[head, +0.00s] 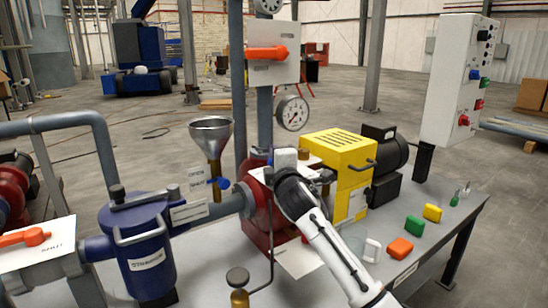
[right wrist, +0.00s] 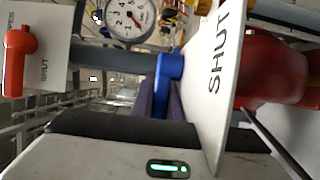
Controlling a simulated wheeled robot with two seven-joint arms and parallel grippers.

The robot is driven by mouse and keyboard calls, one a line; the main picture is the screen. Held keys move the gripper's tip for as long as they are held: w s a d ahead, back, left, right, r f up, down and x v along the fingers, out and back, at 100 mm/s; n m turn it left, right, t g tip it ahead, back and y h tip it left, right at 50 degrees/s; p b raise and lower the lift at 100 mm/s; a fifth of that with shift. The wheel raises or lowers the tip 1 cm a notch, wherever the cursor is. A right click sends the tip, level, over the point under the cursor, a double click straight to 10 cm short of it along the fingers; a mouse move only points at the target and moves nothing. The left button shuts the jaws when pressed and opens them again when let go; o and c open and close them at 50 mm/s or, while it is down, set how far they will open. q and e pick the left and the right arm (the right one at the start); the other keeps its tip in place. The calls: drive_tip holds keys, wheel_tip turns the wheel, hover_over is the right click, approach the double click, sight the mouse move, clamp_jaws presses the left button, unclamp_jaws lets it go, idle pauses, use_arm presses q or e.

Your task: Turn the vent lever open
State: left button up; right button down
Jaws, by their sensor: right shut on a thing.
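The blue lever (right wrist: 172,68) shows in the right wrist view beside a white plate (right wrist: 215,75) marked SHUT. Its round end stands up past my fingers, and its lower part is between them. My right gripper (right wrist: 166,100) is shut on this lever. In the head view my right gripper (head: 286,160) is over the red pump body (head: 256,222), in front of the gauge post, and hides the lever it holds. Another blue lever (head: 220,183) sits below the metal funnel (head: 211,135). My left gripper is out of view.
The pressure gauge (head: 292,113) and a plate with an orange lever (head: 268,53) rise behind my gripper. A yellow housing (head: 340,150) stands close on the right. A blue strainer (head: 140,245) stands at left. Coloured blocks lie on the bench at right.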

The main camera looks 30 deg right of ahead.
drive_tip(key=c, duration=1.7)
unclamp_jaws()
drive_tip(key=shift+s, duration=0.1)
drive_tip(key=v, duration=1)
drive_tip(key=shift+p, duration=0.35)
